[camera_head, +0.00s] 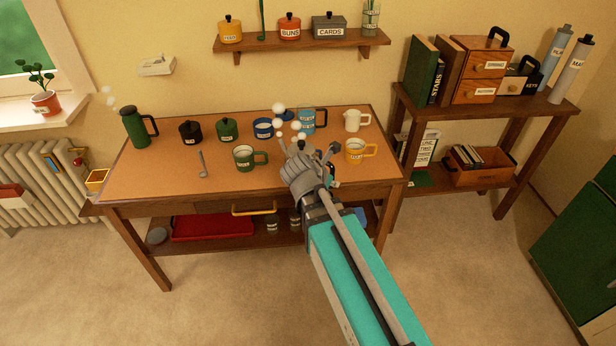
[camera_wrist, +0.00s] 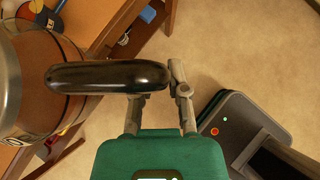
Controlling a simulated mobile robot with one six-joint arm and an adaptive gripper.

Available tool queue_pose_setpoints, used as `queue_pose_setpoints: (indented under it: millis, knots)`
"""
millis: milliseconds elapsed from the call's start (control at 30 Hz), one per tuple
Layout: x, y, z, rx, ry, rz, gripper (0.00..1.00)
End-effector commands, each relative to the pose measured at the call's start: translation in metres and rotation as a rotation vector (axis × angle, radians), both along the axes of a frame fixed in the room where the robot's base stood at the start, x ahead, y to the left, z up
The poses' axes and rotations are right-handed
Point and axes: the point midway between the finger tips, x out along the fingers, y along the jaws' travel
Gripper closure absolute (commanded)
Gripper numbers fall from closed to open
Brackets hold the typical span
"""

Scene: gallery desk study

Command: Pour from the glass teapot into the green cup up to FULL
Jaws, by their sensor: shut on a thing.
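The green cup (camera_head: 244,160) stands upright on the desk, left of my gripper (camera_head: 318,160), its handle to the right. My gripper is over the front of the desk. In the wrist view, my gripper (camera_wrist: 157,85) is shut on the black handle of the glass teapot (camera_wrist: 22,85). The teapot is clear, with brown liquid inside, and is cut off at the left edge. In the head view my arm and gripper mostly hide it. Whether it touches the desk, and the cup's fill level, I cannot tell.
A yellow mug (camera_head: 355,152) stands close right of my gripper. Behind are a blue glass mug (camera_head: 307,120), a blue pot (camera_head: 263,128) and a white jug (camera_head: 352,120). A spoon (camera_head: 203,165) lies left of the cup. White steam puffs (camera_head: 278,108) hang near my gripper.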

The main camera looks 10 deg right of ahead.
Motion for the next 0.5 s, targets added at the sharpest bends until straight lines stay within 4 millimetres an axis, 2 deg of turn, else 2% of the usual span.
queue_pose_setpoints:
  millis: [500]
  knots:
    - [0.101, 0.030, -0.078, -0.033, 0.032, 0.156, 1.00]
